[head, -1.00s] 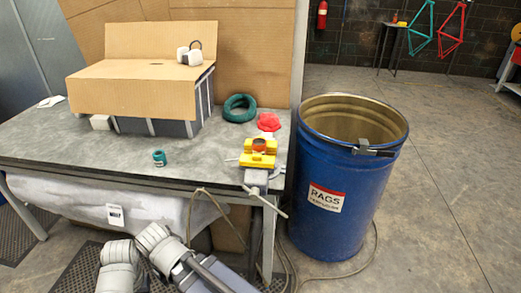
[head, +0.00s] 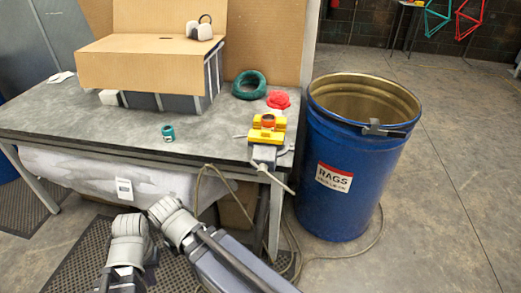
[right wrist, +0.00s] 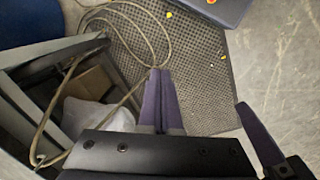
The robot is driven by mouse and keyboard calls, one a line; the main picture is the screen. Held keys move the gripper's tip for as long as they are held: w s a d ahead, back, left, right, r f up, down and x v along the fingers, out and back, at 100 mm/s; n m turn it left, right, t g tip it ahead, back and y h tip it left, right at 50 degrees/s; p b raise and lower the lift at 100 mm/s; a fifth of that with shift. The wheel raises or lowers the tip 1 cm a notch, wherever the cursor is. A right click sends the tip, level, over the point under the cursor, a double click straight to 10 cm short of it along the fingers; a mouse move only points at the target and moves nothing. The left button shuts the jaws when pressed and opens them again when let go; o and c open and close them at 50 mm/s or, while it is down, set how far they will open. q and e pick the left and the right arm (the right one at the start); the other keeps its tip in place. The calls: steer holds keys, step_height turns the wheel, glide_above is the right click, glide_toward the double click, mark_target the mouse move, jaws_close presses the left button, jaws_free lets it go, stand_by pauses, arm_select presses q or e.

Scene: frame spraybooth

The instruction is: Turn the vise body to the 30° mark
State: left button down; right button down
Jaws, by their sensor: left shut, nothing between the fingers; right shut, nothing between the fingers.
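The vise (head: 267,132) stands at the right front corner of the grey workbench. It has yellow jaws with an orange-red part between them, a greyish body below, and a pale handle bar (head: 275,180) sloping past the bench edge. The angle marks are too small to read. My left gripper (head: 122,280) is low at the bottom of the head view, well short of the vise; its fingertips are not clear. My right gripper (right wrist: 161,102) shows in the right wrist view with its dark purple fingers together and empty, above the floor mat. No gripper touches the vise.
A blue rags drum (head: 350,160) stands close right of the bench (head: 90,128). A red object (head: 278,99), a green coil (head: 249,84), a small green roll (head: 168,132) and a cardboard-topped crate (head: 140,65) are on the bench. A hose (head: 225,180) hangs below the vise.

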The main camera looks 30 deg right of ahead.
steer(key=w+d+f+m+h+b, duration=0.1)
steer(key=w+d+f+b, duration=0.1)
steer(key=d+f+b, duration=0.35)
steer(key=w+d+f+b, duration=0.3)
steer(key=f+b, duration=0.6)
steer(key=w+d+f+m+h+b, duration=0.1)
steer(key=w+d+f+b, duration=0.1)
steer(key=d+f+b, duration=0.45)
steer(key=w+d+r+n+h, duration=0.2)
steer(key=w+d+r+h, duration=0.35)
steer(key=r+h, duration=0.3)
steer(key=w+a+r+t+h, duration=0.1)
steer(key=w+a+r+h, duration=0.2)
steer(key=r, duration=0.5)
steer(key=w+a+r+t+h, duration=0.1)
steer(key=a+r+h, duration=0.2)
steer(key=r+h, duration=0.35)
steer(key=s+d+r+y+p, duration=0.1)
steer(key=s+d+r+p, duration=0.1)
steer(key=d, duration=1)
steer(key=shift+d+r, duration=0.2)
steer(key=shift+r, duration=0.65)
